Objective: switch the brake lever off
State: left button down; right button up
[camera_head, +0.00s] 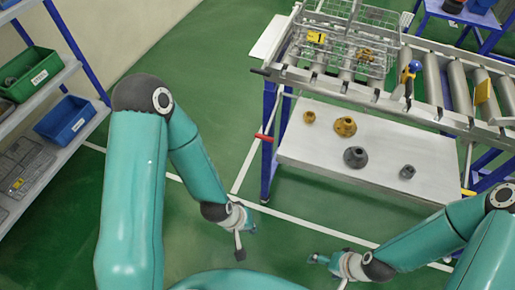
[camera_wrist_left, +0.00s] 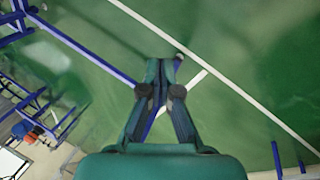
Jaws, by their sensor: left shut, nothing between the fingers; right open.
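A red handle (camera_head: 263,137) sticks out from the left side of the roller conveyor's frame. A yellow handle (camera_head: 468,192) sticks out at the lower right of the same frame. I cannot tell for sure which is the brake lever. My left gripper (camera_head: 239,246) is shut and empty over the green floor, below and left of the red handle and apart from it. Its closed fingers (camera_wrist_left: 165,66) also show over the floor in the left wrist view. My right gripper (camera_head: 327,270) is open and empty over the floor, below the shelf and apart from both handles.
The roller conveyor (camera_head: 456,84) carries a wire basket (camera_head: 345,42) at the back. A white shelf (camera_head: 310,158) under it holds yellow and grey parts. A rack with a green bin (camera_head: 38,72) and blue bin (camera_head: 66,120) stands left. The floor between is clear.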

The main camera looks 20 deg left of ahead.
pick_arm(q)
jog(key=w+a+r+n+t+y+b, duration=0.1)
jog(key=w+n+t+b, duration=0.5)
jog(key=w+n+b, duration=0.6)
jog(key=a+r+n+t+y+b, duration=0.1)
jog(key=a+r+n+t+b, duration=0.2)
jog(key=r+n+t+b, duration=0.4)
notch_tip(320, 180, up, 3)
jog(key=n+b, duration=0.9)
jog(key=n, duration=0.2)
jog(key=shift+n+y, duration=0.3)
jog(key=shift+y, duration=0.1)
pick_arm(e)
notch_tip(320, 180, down, 30)
jog(key=shift+f, duration=0.2)
pick_arm(q)
jog(key=shift+f, duration=0.1)
jog(key=x, duration=1)
jog(key=r+p, duration=0.1)
jog(key=r, duration=0.1)
jog(key=r+p, duration=0.1)
jog(key=r, duration=0.1)
jog(key=shift+s+p, duration=0.25)
jog(key=shift+p, duration=0.05)
pick_arm(e)
notch_tip(320, 180, up, 3)
jog(key=shift+f, duration=0.1)
